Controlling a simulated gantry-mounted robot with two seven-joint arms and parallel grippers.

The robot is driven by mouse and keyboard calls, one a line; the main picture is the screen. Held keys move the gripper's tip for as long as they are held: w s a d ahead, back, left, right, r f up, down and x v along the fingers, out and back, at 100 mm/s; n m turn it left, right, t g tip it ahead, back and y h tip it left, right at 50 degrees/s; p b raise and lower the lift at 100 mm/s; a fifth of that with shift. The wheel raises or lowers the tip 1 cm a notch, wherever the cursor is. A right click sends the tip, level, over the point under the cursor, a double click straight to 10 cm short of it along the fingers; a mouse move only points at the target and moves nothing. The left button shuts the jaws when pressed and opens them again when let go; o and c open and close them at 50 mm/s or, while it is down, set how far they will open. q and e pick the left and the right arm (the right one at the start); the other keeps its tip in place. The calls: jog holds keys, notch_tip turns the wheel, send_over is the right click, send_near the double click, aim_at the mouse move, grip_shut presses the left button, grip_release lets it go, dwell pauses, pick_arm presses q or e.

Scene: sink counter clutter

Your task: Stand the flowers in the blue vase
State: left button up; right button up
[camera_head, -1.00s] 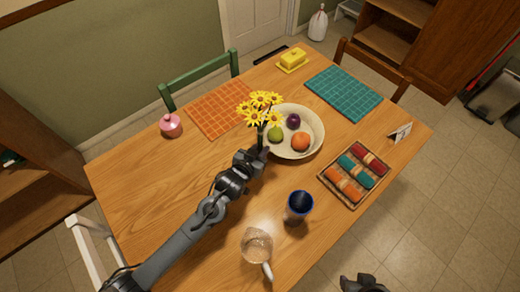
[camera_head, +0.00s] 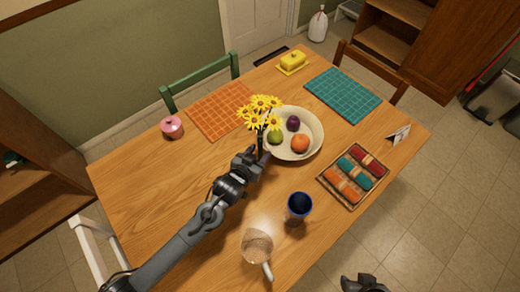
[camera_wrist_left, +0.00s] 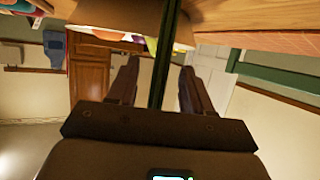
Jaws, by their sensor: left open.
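The yellow flowers (camera_head: 262,112) stand upright on dark green stems, just left of the fruit bowl in the head view. Their lower end is hidden behind my left gripper. My left gripper (camera_head: 258,158) is at the stems, with its jaws open. In the left wrist view the dark green stems (camera_wrist_left: 164,60) run between the two spread fingers of my left gripper (camera_wrist_left: 158,75). The blue vase (camera_head: 298,207) stands upright on the table, nearer the front and right of my left gripper. My right gripper (camera_head: 362,284) is cut off by the bottom edge, and its jaws are unclear.
A cream bowl (camera_head: 312,118) with fruit stands close beside the flowers. A glass pitcher (camera_head: 256,246) stands left of the vase. A tray (camera_head: 325,178) of rolled napkins lies right of it. A pink pot (camera_head: 172,127) stands far left. The table's left part is clear.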

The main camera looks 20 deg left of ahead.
pick_arm(q)
jog(key=s+a+r+g+p, duration=0.2)
jog(key=s+p, duration=0.2)
jog(key=s, duration=0.5)
jog(key=s+a+r+g+y+p, duration=0.1)
jog(key=s+a+r+g+p, duration=0.1)
jog(key=s, duration=0.8)
jog(key=shift+s+r+g+p, duration=0.2)
jog(key=shift+r+g+p, duration=0.6)
jog(key=shift+p, duration=0.35)
jog(key=s+a+r+g, duration=0.1)
jog(key=s, duration=0.2)
jog(key=s+a+r+g, duration=0.1)
jog(key=s, duration=0.2)
jog(key=s+a+r+g+y, duration=0.1)
jog(key=s+g, duration=0.1)
jog(key=s, duration=0.1)
jog(key=shift+s+a, duration=0.4)
jog(key=shift+c, duration=0.2)
